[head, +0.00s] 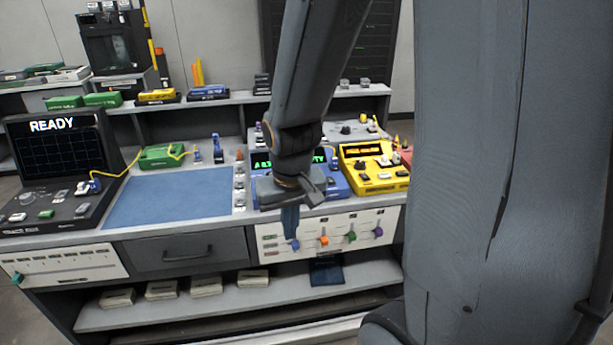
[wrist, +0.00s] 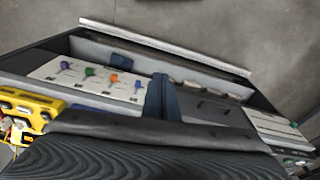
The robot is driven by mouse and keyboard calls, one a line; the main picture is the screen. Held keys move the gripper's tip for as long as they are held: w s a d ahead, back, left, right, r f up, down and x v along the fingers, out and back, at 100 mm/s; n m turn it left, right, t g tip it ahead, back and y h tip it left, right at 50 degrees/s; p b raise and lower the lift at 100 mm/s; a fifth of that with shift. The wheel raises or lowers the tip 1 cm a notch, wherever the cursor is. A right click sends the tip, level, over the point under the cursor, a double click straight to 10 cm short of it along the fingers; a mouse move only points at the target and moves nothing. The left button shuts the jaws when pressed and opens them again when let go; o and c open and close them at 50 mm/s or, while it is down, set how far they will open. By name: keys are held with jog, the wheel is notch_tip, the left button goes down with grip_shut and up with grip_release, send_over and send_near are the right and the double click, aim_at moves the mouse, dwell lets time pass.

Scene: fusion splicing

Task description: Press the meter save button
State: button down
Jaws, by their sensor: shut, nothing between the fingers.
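A blue instrument (head: 338,187) with green display text stands on the bench, largely hidden behind my arm. A yellow instrument (head: 375,178) with a dark display and several buttons stands right of it; its edge shows at the left of the wrist view (wrist: 22,104). I cannot read which one is the meter or which button is save. My gripper (head: 291,226) points down, shut and empty, in front of the bench's front edge in the head view. Its closed fingers (wrist: 160,97) show in the wrist view, apart from any button.
A black READY unit (head: 60,165) stands at the left. A blue mat (head: 170,197) lies bare beside a green box (head: 160,156). A white front panel (head: 330,232) with coloured knobs is below the bench top. A red device edges the yellow instrument's right.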

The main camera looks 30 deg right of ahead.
jog(key=w+d+r+m+t+p, duration=0.1)
jog(key=w+d+m+t+p, duration=0.1)
jog(key=w+d, duration=0.4)
jog(key=w+d+r+m+t+h+p, duration=0.1)
jog(key=w+d+r+m+t+p, duration=0.1)
jog(key=w+d, duration=0.4)
jog(key=w+d+r+m+t+p, duration=0.1)
jog(key=w+d+m+t+p, duration=0.2)
jog(key=w, duration=1.1)
jog(key=d+m, duration=0.2)
jog(key=d, duration=0.1)
jog(key=shift+w+r+m+p, duration=0.25)
jog(key=shift+r+m+p, duration=0.05)
jog(key=shift+m+p, duration=0.1)
notch_tip(320, 180, down, 8)
jog(key=b, duration=0.7)
jog(key=shift+f, duration=0.4)
jog(key=shift+f, duration=0.15)
jog(key=shift+f, duration=0.3)
